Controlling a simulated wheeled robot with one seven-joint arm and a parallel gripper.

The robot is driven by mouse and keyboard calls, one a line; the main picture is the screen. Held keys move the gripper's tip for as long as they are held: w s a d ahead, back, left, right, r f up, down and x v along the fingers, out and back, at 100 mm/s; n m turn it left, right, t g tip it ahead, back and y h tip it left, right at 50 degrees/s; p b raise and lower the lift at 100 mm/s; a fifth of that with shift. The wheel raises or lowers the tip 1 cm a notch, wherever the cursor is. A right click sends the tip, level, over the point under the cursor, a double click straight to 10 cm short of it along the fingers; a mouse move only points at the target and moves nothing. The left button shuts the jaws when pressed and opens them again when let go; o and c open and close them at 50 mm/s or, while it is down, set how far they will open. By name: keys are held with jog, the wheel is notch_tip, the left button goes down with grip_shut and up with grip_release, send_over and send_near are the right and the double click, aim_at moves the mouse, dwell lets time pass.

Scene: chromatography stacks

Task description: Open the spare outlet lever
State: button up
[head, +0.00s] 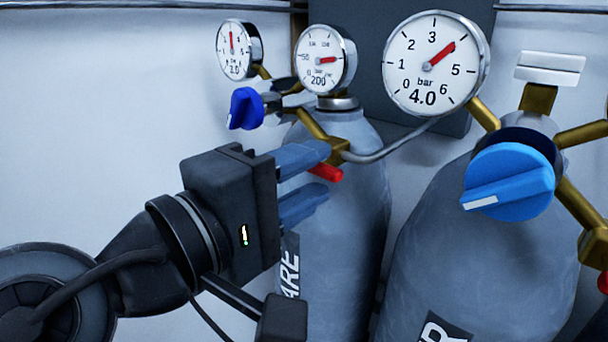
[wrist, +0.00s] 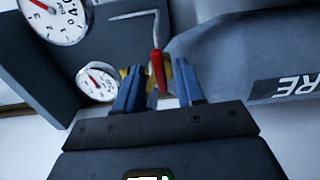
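The red outlet lever (head: 326,172) sticks out below the brass outlet fitting (head: 334,150) of the grey spare cylinder (head: 352,215). The fingers are open and the lever's tip lies in line with the gap. Contact cannot be told. The upper finger partly hides the fitting.
A second cylinder (head: 465,265) stands to the right with a light blue knob (head: 508,181) and a large gauge (head: 432,62). A dark blue knob (head: 245,108) and two smaller gauges sit above my gripper. A thin grey pipe (head: 395,148) runs right from the fitting.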

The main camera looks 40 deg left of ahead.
jog(key=s+b, duration=0.1)
jog(key=s, duration=0.6)
jog(key=shift+s+a+b, duration=0.25)
jog(key=shift+s+b, duration=0.15)
